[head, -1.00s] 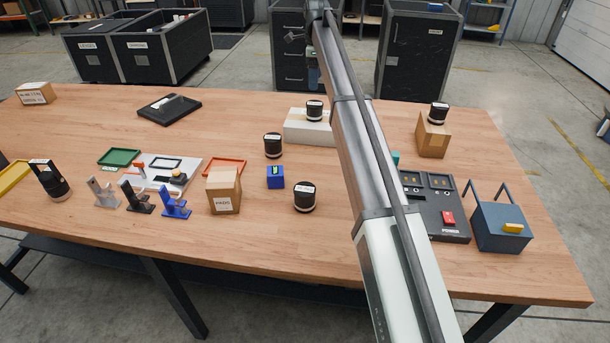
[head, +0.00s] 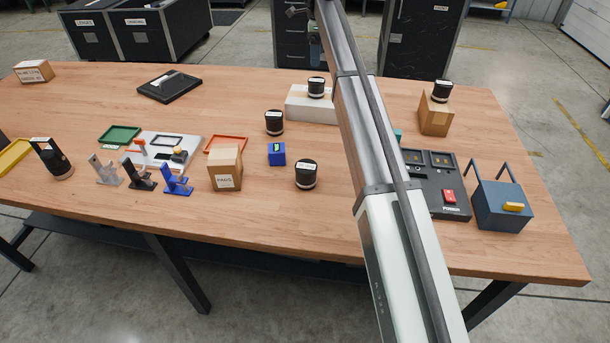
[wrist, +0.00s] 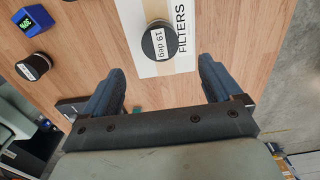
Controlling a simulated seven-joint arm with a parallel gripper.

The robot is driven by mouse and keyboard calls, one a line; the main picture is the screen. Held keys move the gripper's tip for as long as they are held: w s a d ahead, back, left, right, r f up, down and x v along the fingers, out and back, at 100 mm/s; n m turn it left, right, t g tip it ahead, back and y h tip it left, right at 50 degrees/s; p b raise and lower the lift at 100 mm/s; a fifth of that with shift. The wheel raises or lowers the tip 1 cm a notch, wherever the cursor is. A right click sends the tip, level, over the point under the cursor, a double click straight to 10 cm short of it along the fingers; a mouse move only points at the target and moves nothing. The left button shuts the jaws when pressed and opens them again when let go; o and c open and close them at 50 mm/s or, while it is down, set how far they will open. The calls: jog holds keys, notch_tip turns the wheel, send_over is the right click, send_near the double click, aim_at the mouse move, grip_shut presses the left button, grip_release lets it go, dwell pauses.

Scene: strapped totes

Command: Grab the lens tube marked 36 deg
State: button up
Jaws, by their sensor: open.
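In the wrist view my gripper (wrist: 160,80) is open and empty, its two dark blue fingers spread apart. Ahead of the gap between them, a black lens tube marked 19 deg (wrist: 160,41) stands on the white FILTERS box. In the head view it stands on that box (head: 316,87). Other black tubes stand on the table: one behind (head: 274,123), one nearer (head: 306,174), and one on a cardboard box (head: 441,91). Another tube shows at the left of the wrist view (wrist: 33,66). I cannot read 36 deg on any label. My gripper cannot be made out in the head view.
The white box (head: 300,107) stands beside my arm. A blue cube (head: 277,154), a cardboard box (head: 225,168), small stands and coloured trays lie to the left. A black control panel (head: 440,190) and a blue-grey toolbox (head: 502,205) are right. The table's front strip is clear.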

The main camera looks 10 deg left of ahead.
send_over(304, 167)
notch_tip(304, 167, down, 6)
jog(key=shift+f, duration=0.4)
notch_tip(304, 167, down, 8)
jog(key=shift+w+d+f, duration=0.1)
jog(key=shift+d+f, duration=0.05)
jog(key=shift+f, duration=1.2)
jog(key=shift+w+d+f, duration=0.1)
jog(key=shift+f, duration=1.2)
jog(key=shift+c, duration=0.4)
